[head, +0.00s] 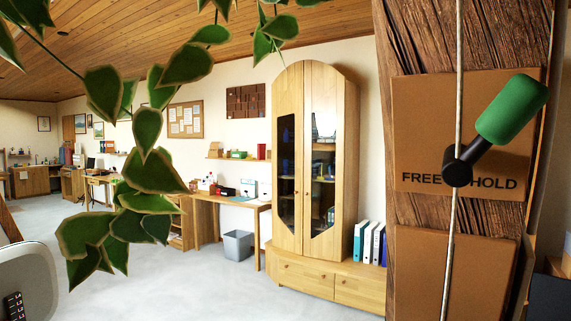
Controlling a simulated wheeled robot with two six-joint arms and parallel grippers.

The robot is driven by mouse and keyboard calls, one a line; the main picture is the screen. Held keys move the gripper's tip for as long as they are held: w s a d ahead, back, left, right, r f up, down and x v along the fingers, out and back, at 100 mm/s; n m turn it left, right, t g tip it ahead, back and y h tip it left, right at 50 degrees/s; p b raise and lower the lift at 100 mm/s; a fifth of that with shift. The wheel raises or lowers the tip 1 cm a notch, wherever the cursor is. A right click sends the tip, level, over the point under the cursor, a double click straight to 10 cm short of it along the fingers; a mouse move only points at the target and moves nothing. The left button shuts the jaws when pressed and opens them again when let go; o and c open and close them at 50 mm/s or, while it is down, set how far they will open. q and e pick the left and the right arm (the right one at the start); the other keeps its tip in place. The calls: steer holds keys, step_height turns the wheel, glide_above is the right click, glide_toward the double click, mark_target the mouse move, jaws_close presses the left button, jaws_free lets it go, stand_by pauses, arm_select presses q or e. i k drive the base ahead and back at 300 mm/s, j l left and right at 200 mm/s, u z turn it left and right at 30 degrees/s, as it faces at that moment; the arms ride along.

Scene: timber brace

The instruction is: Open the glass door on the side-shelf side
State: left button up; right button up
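A tall arched wooden cabinet (347,160) stands against the far wall in the head view. It has a left glass door (286,220) and a right glass door (322,90), which both look shut. A small knob sits on each door near the middle seam. Shelves with objects show through the right pane; the left pane is dark. A low base with drawers (305,278) extends right of the doors, with several binders (370,242) on it. A small wall shelf (238,159) is left of the cabinet. Neither gripper is in view.
A thick timber post (414,35) with brown plates and a cable fills the near right. A green-handled lever (511,109) on it is marked "FREE" and "HOLD". Leaves (147,175) hang close at left. A bin (238,245) stands by a desk (228,203). Pale floor (190,290) is open.

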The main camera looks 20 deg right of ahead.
mark_target(288, 89)
steer(key=i+j, duration=0.1)
steer(key=i, duration=0.25)
steer(key=i+j+u, duration=0.15)
steer(key=i, duration=0.2)
steer(key=i+l+z, duration=0.1)
steer(key=i+z, duration=0.2)
steer(key=i, duration=0.2)
steer(key=i+z, duration=0.25)
steer(key=i, duration=0.25)
steer(key=i+j+z, duration=0.15)
steer(key=i+z, duration=0.15)
steer(key=i, duration=0.25)
steer(key=i+j+z, duration=0.25)
steer(key=i, duration=0.25)
steer(key=i+l, duration=0.1)
steer(key=i, duration=0.8)
steer(key=i+l+z, duration=0.1)
steer(key=i, duration=0.8)
